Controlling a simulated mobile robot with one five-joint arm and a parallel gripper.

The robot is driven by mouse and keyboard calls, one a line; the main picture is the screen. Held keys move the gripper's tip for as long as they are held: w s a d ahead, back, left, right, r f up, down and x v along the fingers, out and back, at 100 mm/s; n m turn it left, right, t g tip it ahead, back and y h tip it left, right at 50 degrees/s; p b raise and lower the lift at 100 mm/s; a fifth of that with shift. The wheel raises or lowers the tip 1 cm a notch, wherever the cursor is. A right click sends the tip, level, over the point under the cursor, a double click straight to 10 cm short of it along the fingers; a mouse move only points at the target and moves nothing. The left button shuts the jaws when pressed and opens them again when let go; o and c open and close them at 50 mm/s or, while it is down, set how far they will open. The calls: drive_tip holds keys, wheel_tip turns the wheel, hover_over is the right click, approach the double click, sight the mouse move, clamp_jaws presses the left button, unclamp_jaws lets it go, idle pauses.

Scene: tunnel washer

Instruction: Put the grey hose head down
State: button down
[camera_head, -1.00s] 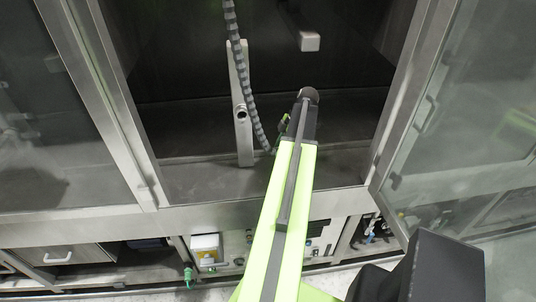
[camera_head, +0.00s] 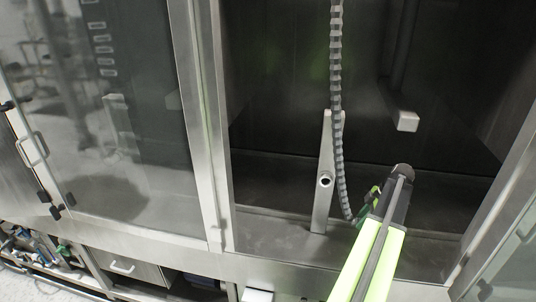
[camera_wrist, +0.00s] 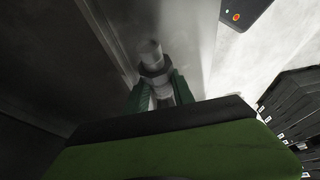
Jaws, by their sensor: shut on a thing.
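The grey hose head (camera_wrist: 150,54) shows in the wrist view as a short grey cylinder with a darker collar. My gripper (camera_wrist: 161,86) is shut on it, with one green finger on each side. In the head view, the ribbed grey hose (camera_head: 337,110) hangs down inside the washer opening and curves at its lower end towards my gripper (camera_head: 367,200). The gripper is mostly hidden there behind my arm, and the hose head cannot be made out.
A metal upright with a round peg (camera_head: 323,180) stands left of the hose. A grey bar end (camera_head: 407,121) juts out at the upper right. Glass doors (camera_head: 110,120) and metal frame posts (camera_head: 208,130) border the opening. The dark chamber behind has free room.

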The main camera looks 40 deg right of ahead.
wheel_tip(320, 180, down, 8)
drive_tip(key=b, duration=0.6)
drive_tip(key=shift+r, duration=0.25)
drive_tip(key=shift+s+r, duration=0.1)
drive_tip(key=shift+r, duration=0.2)
